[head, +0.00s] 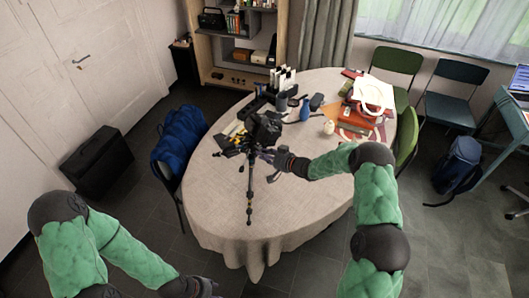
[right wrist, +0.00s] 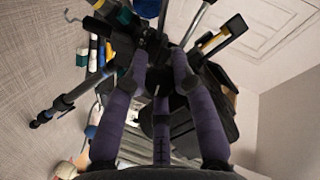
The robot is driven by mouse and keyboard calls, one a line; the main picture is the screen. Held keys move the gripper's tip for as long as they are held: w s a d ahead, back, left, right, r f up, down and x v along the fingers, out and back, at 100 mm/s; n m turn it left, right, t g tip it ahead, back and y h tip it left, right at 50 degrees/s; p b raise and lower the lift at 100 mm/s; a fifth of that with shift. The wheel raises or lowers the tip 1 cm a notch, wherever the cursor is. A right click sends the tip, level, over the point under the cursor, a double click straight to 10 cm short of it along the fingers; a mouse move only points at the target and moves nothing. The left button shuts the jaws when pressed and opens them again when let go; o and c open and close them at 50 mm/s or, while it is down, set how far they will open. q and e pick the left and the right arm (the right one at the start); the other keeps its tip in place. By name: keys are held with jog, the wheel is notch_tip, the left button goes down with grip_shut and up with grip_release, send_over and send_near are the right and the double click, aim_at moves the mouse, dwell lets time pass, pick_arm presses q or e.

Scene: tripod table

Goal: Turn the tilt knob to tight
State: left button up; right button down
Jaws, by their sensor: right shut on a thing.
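A black tripod (head: 250,185) stands on the round cloth-covered table (head: 215,200), with a dark camera (head: 264,129) on its head. My right gripper (head: 268,156) reaches in from the right at the tripod head, just below the camera. In the right wrist view its purple fingers (right wrist: 160,72) close together at the tripod head, and a tripod leg (right wrist: 70,100) shows to the left. They are shut on what appears to be the tilt knob, which the fingers largely hide; its setting cannot be read. My left gripper (head: 205,287) is low at the bottom edge, away from the table, its fingers unclear.
Behind the tripod are a blue bottle (head: 305,111), a whitish round object (head: 328,127) and dark items. Red books (head: 358,118) are stacked at the right.

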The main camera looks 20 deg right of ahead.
jog(key=shift+s+a+f+m+y, duration=0.2)
jog(key=shift+f+m+y, duration=0.1)
jog(key=shift+f+m, duration=0.1)
jog(key=c, duration=1)
grip_release()
jog(key=shift+r, duration=0.1)
jog(key=shift+c, duration=0.2)
jog(key=shift+w+r, duration=0.1)
jog(key=shift+d+r, duration=0.1)
jog(key=shift+d, duration=0.05)
jog(key=shift+d+r, duration=0.1)
jog(key=shift+d, duration=0.1)
jog(key=v, duration=1.1)
jog(key=shift+s, duration=0.35)
